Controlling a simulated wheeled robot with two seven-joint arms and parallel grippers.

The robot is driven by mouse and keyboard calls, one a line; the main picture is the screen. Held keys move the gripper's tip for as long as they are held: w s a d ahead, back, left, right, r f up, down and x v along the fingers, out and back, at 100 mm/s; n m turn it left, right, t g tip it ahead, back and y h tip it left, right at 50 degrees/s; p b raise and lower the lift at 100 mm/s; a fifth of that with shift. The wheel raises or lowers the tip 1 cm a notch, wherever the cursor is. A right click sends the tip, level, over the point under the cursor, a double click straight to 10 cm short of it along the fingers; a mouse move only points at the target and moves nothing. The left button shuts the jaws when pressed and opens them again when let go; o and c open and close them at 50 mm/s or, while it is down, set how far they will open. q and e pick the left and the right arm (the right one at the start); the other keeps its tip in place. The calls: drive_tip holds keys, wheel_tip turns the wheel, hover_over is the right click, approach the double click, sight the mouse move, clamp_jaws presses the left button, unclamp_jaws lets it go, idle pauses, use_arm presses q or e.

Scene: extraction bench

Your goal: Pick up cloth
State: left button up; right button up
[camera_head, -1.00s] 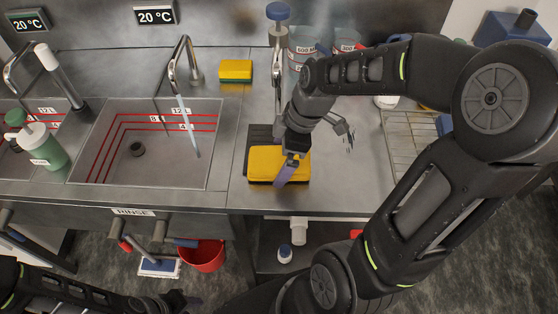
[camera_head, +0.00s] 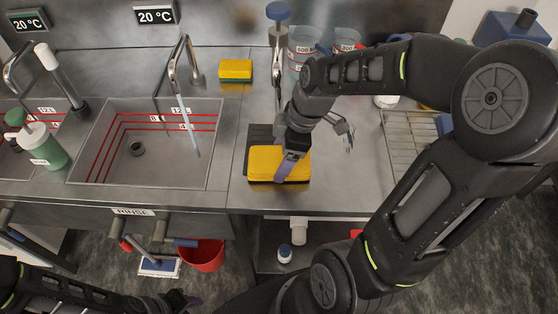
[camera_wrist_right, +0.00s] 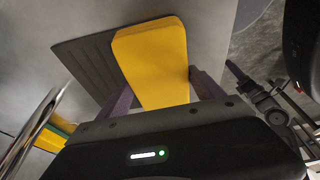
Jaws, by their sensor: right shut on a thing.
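The yellow cloth (camera_head: 264,162) is a thick folded pad on a dark ribbed mat (camera_head: 256,137), right of the sink in the head view. My right gripper (camera_head: 285,168) is shut on the cloth from above. In the right wrist view, the cloth (camera_wrist_right: 152,55) sits between the two purple-padded fingers of the right gripper (camera_wrist_right: 165,92). I cannot tell whether it is clear of the mat. My left gripper (camera_head: 182,301) is at the bottom edge of the head view, dark and small, away from the cloth; its jaws are unclear.
A faucet (camera_head: 183,62) runs water into the sink (camera_head: 150,165) on the left. A yellow-green sponge (camera_head: 235,70) lies behind. Beakers (camera_head: 302,48) stand at the back, and a wire rack (camera_head: 408,135) is at right. The counter in front of the mat is narrow.

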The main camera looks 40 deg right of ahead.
sight(276, 158)
drive_tip(key=shift+r, duration=0.15)
drive_tip(key=shift+c, duration=0.3)
drive_tip(key=shift+r, duration=0.5)
wheel_tip(276, 158, up, 2)
drive_tip(key=shift+b, duration=0.45)
drive_tip(key=s+a+b, duration=0.7)
drive_tip(key=s+a, duration=0.4)
drive_tip(key=s, duration=0.3)
drive_tip(key=shift+s, duration=0.15)
drive_tip(key=shift+r, duration=0.1)
